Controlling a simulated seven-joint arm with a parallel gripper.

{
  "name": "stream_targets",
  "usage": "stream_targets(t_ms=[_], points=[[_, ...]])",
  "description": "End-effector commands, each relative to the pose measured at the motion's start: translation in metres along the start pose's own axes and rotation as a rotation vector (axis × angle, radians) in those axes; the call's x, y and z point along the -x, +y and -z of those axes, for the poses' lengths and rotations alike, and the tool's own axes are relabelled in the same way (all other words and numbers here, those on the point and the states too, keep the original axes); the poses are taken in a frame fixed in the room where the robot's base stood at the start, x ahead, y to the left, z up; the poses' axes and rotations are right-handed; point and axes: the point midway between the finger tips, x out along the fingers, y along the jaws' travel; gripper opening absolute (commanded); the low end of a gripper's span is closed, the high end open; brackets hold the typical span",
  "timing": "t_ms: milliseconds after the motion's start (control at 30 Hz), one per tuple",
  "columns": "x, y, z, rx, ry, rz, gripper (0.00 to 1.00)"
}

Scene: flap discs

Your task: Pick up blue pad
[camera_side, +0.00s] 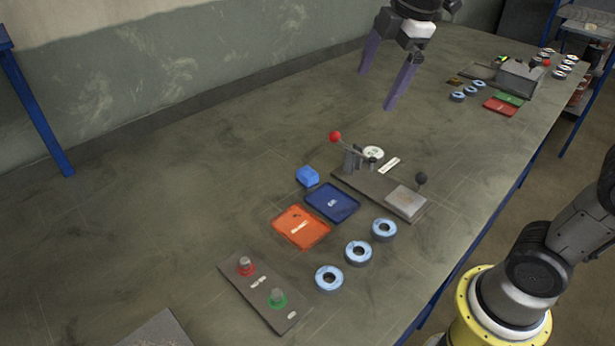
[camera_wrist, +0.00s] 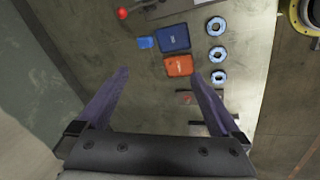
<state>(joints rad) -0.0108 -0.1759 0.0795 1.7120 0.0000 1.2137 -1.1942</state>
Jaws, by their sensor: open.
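A small bright blue block, which looks like the blue pad (camera_side: 307,177), lies on the table beside the far left edge of a dark blue tray (camera_side: 346,213). In the wrist view the blue pad (camera_wrist: 146,42) shows left of the dark blue tray (camera_wrist: 163,47), ahead of my fingertips. My gripper (camera_side: 375,90) is high above the table at the top of the side view, well apart from the pad. Its two purple fingers are spread with nothing between them; they also frame the wrist view (camera_wrist: 158,73).
An orange tray (camera_side: 290,240) sits near the dark blue one. Three blue-rimmed discs (camera_side: 358,253) lie to their right. A lever fixture (camera_side: 375,188) with red and black knobs stands behind. A button panel (camera_side: 262,300) is in front. The table left of the pad is clear.

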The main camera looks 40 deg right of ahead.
Motion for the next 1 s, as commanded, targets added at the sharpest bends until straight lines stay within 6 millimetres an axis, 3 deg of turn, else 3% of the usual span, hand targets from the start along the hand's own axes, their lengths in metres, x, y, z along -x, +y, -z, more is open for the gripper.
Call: stream_targets(t_ms=[33,200,400,567,767,1000], points=[[-0.013,0.018,0.008,0.056,-0.01,0.03,1.0],[-0.058,0.065,0.029,0.21,-0.031,0.117,1.0],[-0.126,0.098,0.044,0.26,-0.053,0.214,1.0],[-0.167,0.099,0.046,0.26,-0.07,0.279,1.0],[-0.191,0.091,0.044,0.26,-0.077,0.308,1.0],[-0.232,0.078,0.039,0.259,-0.077,0.308,1.0]])
